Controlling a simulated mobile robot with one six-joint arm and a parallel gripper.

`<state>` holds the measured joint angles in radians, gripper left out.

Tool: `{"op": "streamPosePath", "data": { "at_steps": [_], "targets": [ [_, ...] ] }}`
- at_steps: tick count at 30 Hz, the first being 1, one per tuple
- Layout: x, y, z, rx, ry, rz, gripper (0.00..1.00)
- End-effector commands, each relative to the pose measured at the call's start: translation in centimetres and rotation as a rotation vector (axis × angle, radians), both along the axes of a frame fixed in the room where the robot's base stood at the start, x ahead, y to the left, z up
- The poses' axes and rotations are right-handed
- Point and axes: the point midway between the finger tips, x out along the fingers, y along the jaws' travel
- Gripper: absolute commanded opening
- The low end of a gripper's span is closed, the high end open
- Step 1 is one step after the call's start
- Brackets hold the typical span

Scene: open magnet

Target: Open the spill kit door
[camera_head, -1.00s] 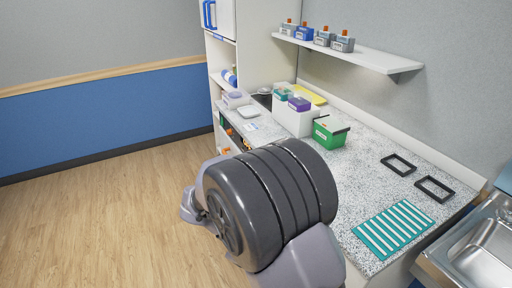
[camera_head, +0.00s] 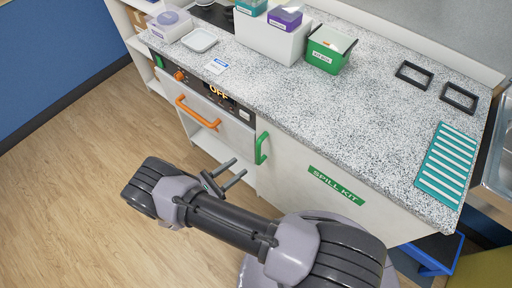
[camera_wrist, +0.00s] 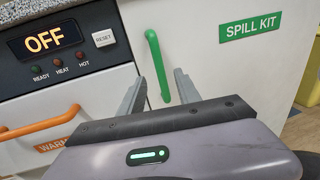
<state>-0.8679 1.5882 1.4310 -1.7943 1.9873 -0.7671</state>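The spill kit door (camera_head: 300,178) is a pale cabinet front under the speckled counter, with a green SPILL KIT label (camera_head: 336,185). It looks shut. Its green vertical handle (camera_head: 261,148) is at the door's left edge. In the wrist view the handle (camera_wrist: 158,66) stands upright ahead of my gripper, and the label (camera_wrist: 250,26) is to its right. My gripper (camera_head: 240,169) is open, its two fingers pointing toward the door just left of and below the handle. In the wrist view my gripper (camera_wrist: 160,90) has its fingers on either side of the handle's lower part; I cannot tell whether they reach it.
Left of the door is a warmer drawer with an orange handle (camera_head: 198,112) and a panel reading OFF (camera_head: 218,93). A green box (camera_head: 329,49), a white bin (camera_head: 270,38) and a teal rack (camera_head: 447,165) stand on the counter. Open floor (camera_head: 75,190) lies left.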

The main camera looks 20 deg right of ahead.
Motion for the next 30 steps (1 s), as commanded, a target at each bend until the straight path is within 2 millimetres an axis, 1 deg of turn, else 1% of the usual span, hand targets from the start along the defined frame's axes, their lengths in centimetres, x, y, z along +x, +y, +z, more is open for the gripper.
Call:
{"op": "streamPosePath", "data": {
  "at_steps": [1,3,6,9,12,15,23,24,26,27,29,30],
  "targets": [
    [0.6,-1.4,-0.1,0.0,0.001,-0.006,0.4],
    [1.5,-3.4,-0.2,0.0,0.001,-0.006,0.4],
    [2.6,-5.9,-0.2,0.001,0.0,-0.006,0.4],
    [3.5,-7.7,-0.2,0.002,0.001,-0.004,0.4],
    [4.1,-8.9,-0.1,0.002,0.001,-0.002,0.4],
    [4.4,-9.6,-0.1,0.002,0.0,-0.002,0.4],
    [4.5,-9.7,0.0,0.002,0.0,0.0,0.4],
    [4.5,-9.7,0.0,0.002,0.0,-0.001,0.36],
    [4.5,-9.7,0.0,0.002,0.0,-0.001,0.24],
    [4.5,-9.7,0.0,0.002,0.0,-0.001,0.16],
    [4.5,-9.7,0.0,0.002,0.0,-0.001,0.04],
    [4.5,-9.7,0.0,0.002,0.0,-0.001,0.0]
  ]
}}
